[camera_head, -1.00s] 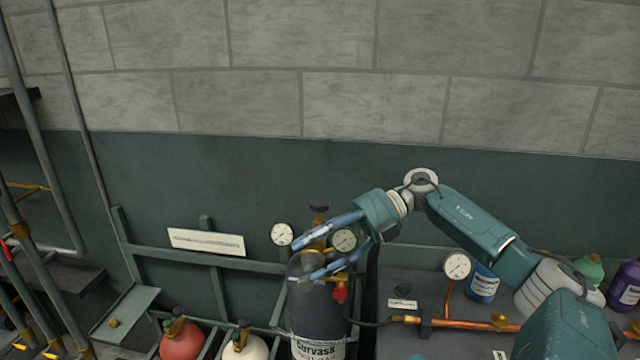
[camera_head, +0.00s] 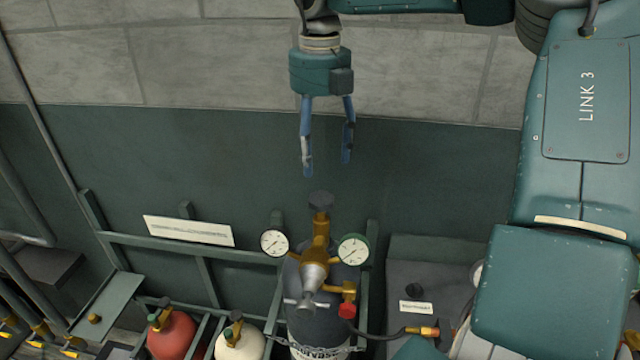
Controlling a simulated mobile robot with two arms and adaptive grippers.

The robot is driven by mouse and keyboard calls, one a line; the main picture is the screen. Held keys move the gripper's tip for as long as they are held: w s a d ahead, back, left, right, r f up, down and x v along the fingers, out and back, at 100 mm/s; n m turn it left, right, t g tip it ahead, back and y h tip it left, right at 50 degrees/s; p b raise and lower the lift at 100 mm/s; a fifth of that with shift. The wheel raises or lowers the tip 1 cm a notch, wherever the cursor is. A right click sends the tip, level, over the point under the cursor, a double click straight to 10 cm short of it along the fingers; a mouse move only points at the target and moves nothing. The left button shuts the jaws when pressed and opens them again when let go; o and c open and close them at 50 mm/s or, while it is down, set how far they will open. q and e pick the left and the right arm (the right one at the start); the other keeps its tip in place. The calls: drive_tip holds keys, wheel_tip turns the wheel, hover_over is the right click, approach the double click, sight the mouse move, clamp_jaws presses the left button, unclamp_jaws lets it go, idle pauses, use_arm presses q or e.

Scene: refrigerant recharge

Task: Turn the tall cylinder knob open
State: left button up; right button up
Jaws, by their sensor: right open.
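The tall dark cylinder (camera_head: 312,328) stands upright in the rack, with a brass valve and regulator (camera_head: 315,262) on top. Its dark knob (camera_head: 321,200) sits at the very top of the valve. Two round gauges, a left one (camera_head: 274,242) and a right one (camera_head: 353,249), flank the regulator. My right gripper (camera_head: 328,172) points down with its two blue fingers apart and empty. In the picture its fingertips are just above the knob, with a small gap between. My left gripper is not in view.
A red cylinder (camera_head: 172,336) and a cream cylinder (camera_head: 240,343) stand left of the tall one in the green rack (camera_head: 150,246). A red valve handle (camera_head: 347,310) and a hose are at its right. A grey bench (camera_head: 425,262) lies further right, partly behind my arm.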

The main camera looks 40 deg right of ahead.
drive_tip(key=p, duration=0.2)
hover_over(321, 198)
drive_tip(key=f, duration=0.4)
drive_tip(key=shift+s+f, duration=0.25)
drive_tip(key=shift+f, duration=0.05)
drive_tip(key=f, duration=0.2)
drive_tip(key=f+p, duration=0.1)
drive_tip(key=f, duration=0.1)
drive_tip(key=shift+w, duration=0.3)
drive_tip(key=shift+s+f, duration=0.1)
drive_tip(key=shift+f, duration=0.45)
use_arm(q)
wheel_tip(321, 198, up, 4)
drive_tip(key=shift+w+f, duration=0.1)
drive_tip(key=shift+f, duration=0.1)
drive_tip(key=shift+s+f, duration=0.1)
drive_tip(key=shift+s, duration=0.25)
use_arm(e)
drive_tip(key=c, duration=1.1)
